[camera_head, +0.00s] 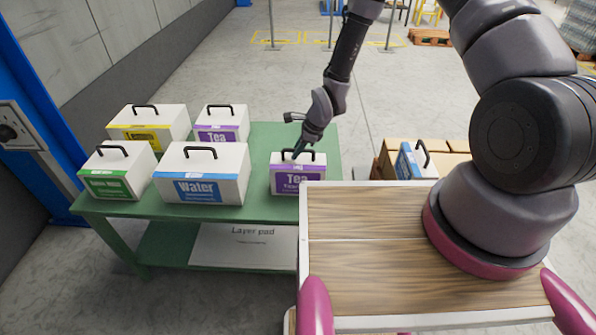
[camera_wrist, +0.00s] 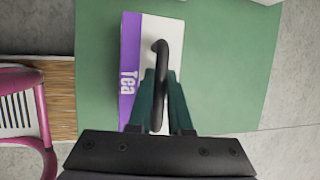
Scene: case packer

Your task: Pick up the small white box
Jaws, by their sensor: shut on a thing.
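The small white box (camera_head: 298,174) has a purple "Tea" label and a black handle on top. It stands at the right end of the green table (camera_head: 262,205) in the head view. In the wrist view the same white box (camera_wrist: 146,62) lies under the fingers, with its purple side to the left. My gripper (camera_head: 302,148) is above the box, and its fingers (camera_wrist: 158,98) are shut on the black handle. The box appears upright on the table; I cannot tell whether it is lifted at all. The fingers hide part of the handle and box top.
Another purple Tea box (camera_head: 222,124), a yellow-label box (camera_head: 149,123), a green-label box (camera_head: 118,170) and a larger blue Water box (camera_head: 203,174) stand to the left on the table. A blue-label box (camera_head: 413,162) sits in a cardboard case (camera_head: 390,160) at right.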

